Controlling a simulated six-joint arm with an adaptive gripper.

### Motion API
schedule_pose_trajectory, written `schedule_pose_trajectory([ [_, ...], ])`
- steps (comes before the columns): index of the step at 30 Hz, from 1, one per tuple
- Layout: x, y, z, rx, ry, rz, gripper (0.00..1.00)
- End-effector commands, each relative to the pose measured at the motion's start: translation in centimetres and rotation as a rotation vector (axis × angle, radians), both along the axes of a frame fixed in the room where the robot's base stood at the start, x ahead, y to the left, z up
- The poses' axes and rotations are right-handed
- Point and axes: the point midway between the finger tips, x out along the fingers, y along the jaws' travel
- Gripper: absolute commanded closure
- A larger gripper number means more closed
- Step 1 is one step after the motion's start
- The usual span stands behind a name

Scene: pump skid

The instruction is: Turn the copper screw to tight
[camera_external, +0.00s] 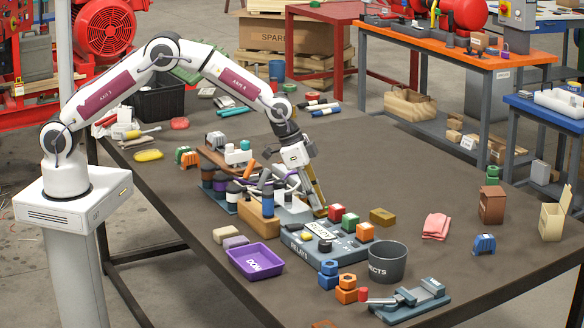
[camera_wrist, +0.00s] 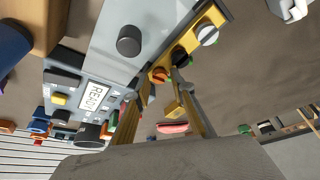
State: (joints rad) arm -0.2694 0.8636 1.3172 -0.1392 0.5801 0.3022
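The copper screw (camera_wrist: 160,75) shows in the wrist view as an orange round head at the near end of a yellow strip (camera_wrist: 194,44). A black screw (camera_wrist: 180,56) and a silver screw (camera_wrist: 207,34) sit farther along the strip. My gripper (camera_wrist: 163,82) is open, its two yellowish fingers apart, with the tips close around the copper screw's head. I cannot tell whether they touch it. In the external view my gripper (camera_external: 320,212) points down at the skid, and the copper screw cannot be made out there.
A grey panel with a READY display (camera_wrist: 95,95) and a dark knob (camera_wrist: 128,41) lies left of the strip. In the external view, colored blocks (camera_external: 350,222), a dark grey bin (camera_external: 388,264) and a purple tray (camera_external: 255,262) stand nearby.

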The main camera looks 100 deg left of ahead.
Motion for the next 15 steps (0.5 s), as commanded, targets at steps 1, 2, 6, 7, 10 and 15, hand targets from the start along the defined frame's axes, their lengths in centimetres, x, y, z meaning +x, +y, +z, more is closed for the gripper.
schedule_pose_trajectory([
  [1,0.0,0.0,0.0,0.0,0.0,0.0,0.76],
  [2,0.0,0.0,0.0,0.0,0.0,0.0,0.76],
  [6,0.0,0.0,0.2,0.0,-0.001,0.0,0.76],
  [7,-0.1,0.0,0.2,0.0,-0.001,0.0,0.76],
  [10,-0.2,0.0,0.6,0.0,-0.001,0.0,0.76],
  [15,-0.7,0.0,1.8,0.0,-0.002,0.0,0.76],
])
